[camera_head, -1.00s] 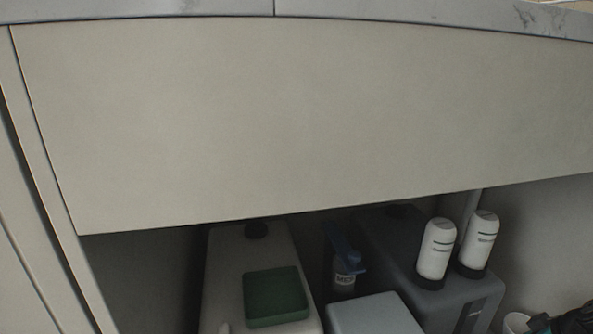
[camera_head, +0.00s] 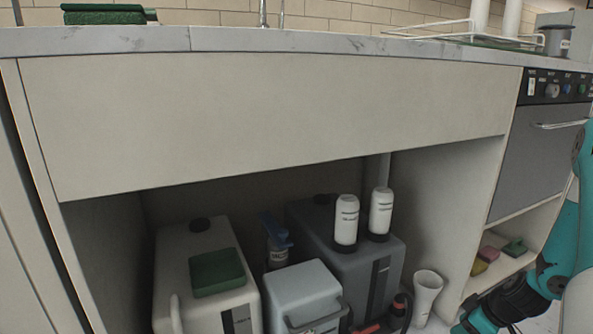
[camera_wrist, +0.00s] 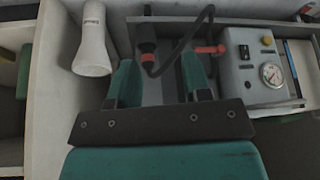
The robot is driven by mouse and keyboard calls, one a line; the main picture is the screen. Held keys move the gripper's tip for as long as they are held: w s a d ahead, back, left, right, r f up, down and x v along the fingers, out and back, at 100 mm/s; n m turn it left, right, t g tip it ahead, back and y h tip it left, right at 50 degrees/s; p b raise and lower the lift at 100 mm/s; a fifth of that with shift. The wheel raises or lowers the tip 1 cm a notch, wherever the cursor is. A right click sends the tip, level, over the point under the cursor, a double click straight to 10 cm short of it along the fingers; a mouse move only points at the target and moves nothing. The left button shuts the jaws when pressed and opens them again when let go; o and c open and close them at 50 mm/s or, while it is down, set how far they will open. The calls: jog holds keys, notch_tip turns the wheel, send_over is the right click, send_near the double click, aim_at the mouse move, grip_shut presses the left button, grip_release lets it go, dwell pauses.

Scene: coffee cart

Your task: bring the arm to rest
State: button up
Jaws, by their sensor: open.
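My gripper (camera_wrist: 160,76) shows in the wrist view with its two teal fingers apart and nothing between them. Its fingers point toward a dark hose with red-orange ends (camera_wrist: 149,58). A white flared cup (camera_wrist: 92,42) is left of the fingers, and a grey box with a round gauge (camera_wrist: 243,82) is to their right. In the head view my teal and black arm enters at the right edge, bent down in front of the open cabinet. The gripper's fingertips are not clear there.
Under the counter (camera_head: 300,40) stand a white canister (camera_head: 175,270), a dark grey canister (camera_head: 372,280), a light grey box (camera_head: 300,285) and two white bottles (camera_head: 346,218). The white cup (camera_head: 427,290) is near my arm. Sponges (camera_head: 490,252) lie on a right-hand shelf.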

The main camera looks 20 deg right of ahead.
jog(key=w+a+r+n+y+p, duration=0.1)
jog(key=w+a+r, duration=0.25)
jog(key=r, duration=0.25)
jog(key=w+a+r+p, duration=0.2)
jog(key=w+a+r, duration=0.1)
jog(key=a+r, duration=0.25)
jog(key=a+r+n+g+y+p, duration=0.15)
jog(key=a+r+p, duration=0.25)
jog(key=a+r, duration=1.2)
jog(key=s+a+r+g+p, duration=0.4)
jog(key=s+a+r+p, duration=0.2)
jog(key=s+a+r, duration=1)
notch_tip(320, 180, up, 37)
jog(key=d+p, duration=0.1)
jog(key=p, duration=3.5)
jog(key=shift+s+n, duration=0.35)
jog(key=shift+s, duration=0.05)
jog(key=shift+d+t, duration=0.1)
jog(key=shift+t, duration=0.15)
